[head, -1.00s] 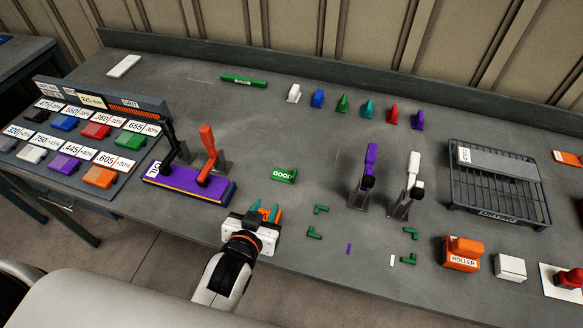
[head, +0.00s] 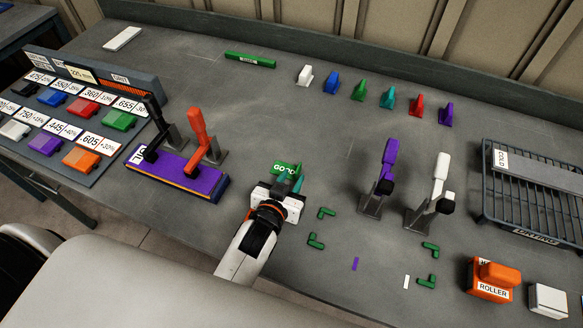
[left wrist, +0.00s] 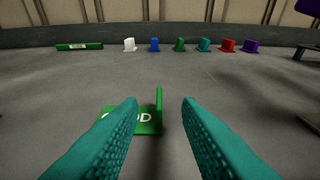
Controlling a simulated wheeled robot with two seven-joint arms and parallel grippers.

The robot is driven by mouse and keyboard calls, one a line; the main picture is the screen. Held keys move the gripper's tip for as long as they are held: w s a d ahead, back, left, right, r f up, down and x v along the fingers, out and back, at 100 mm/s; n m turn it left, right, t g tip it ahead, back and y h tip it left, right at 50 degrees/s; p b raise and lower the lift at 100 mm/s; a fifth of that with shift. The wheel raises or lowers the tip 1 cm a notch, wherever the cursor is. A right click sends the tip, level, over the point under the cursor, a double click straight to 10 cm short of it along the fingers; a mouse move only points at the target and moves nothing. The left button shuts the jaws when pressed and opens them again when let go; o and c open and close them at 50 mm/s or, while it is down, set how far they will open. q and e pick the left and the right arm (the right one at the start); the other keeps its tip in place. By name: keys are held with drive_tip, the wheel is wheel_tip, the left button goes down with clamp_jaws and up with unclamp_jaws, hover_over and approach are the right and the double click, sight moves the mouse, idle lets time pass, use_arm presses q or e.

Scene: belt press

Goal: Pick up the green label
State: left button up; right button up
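In the left wrist view the label (left wrist: 146,128) shows a flat lettered plate and a thin upright fin. The fin appears in the gap between the two open teal fingers (left wrist: 160,104), with space on both sides. The left fingertip hides part of the plate. I cannot tell whether a finger touches it. My right gripper is out of view.
A purple lever (head: 387,165) and a white lever (head: 437,185) stand to the right. Small green corner pieces (head: 316,241) lie nearby. A green bar (head: 250,61) lies at the back.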

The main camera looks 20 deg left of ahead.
sight(300, 164)
use_arm(q)
drive_tip(key=p+x, duration=0.1)
drive_tip(key=x, duration=0.6)
drive_tip(key=shift+w+f, duration=0.1)
drive_tip(key=shift+w, duration=0.15)
drive_tip(key=shift+c, duration=0.3)
clamp_jaws()
